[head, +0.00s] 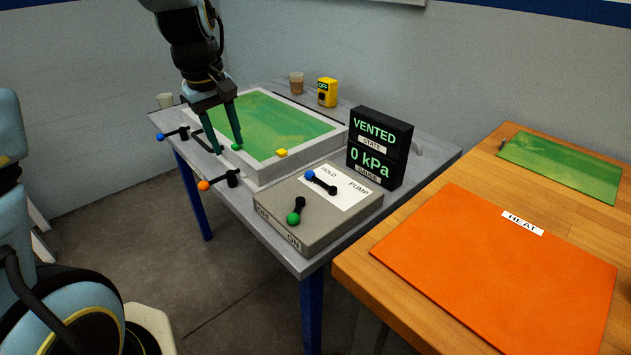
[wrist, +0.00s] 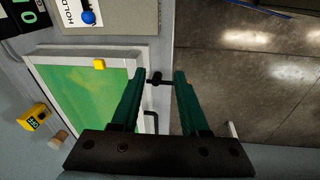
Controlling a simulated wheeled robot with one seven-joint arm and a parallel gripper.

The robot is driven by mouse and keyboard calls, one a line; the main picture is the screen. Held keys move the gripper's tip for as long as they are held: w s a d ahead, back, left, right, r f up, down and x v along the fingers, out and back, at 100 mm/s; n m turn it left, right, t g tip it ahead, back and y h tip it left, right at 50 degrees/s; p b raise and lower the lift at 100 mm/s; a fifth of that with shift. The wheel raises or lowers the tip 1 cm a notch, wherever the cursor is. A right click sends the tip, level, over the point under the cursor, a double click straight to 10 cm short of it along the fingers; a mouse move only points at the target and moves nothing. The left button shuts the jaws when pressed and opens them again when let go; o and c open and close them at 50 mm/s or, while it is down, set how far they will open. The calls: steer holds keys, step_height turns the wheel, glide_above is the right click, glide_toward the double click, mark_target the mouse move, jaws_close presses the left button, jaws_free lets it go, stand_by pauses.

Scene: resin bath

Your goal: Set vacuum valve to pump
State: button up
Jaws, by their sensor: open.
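The vacuum valve is a black lever with a blue knob (head: 310,175) on top of the grey control box (head: 335,225). Its knob end lies to the left of the HOLD label, away from the PUMP label (head: 359,187). Its blue knob also shows at the top of the wrist view (wrist: 88,17). The display (head: 379,148) reads VENTED and 0 kPa. My gripper (head: 229,149) is open and empty, pointing down above the near left edge of the framed green bath (head: 270,130), apart from the valve. In the wrist view its green fingers (wrist: 160,75) stand apart.
A green-knobbed lever (head: 294,217) sits on the same box near OFF and ON. Orange-knobbed (head: 204,185) and blue-knobbed (head: 161,137) handles stick out from the table edge. A yellow block (head: 281,153) sits on the bath rim. A wooden table with an orange HEAT mat (head: 500,275) stands right.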

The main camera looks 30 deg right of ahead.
steer(key=n+b, duration=0.1)
steer(key=b, duration=0.1)
glide_above(317, 178)
steer(key=a, duration=0.3)
steer(key=f, duration=0.2)
steer(key=shift+g+h, duration=0.3)
steer(key=shift+g, duration=0.1)
steer(key=f, duration=0.3)
steer(key=d+f, duration=0.1)
steer(key=f, duration=0.2)
steer(key=d+f+p, duration=0.1)
steer(key=f, duration=0.3)
steer(key=shift+s+d, duration=0.1)
steer(key=shift+d, duration=0.15)
jaws_close()
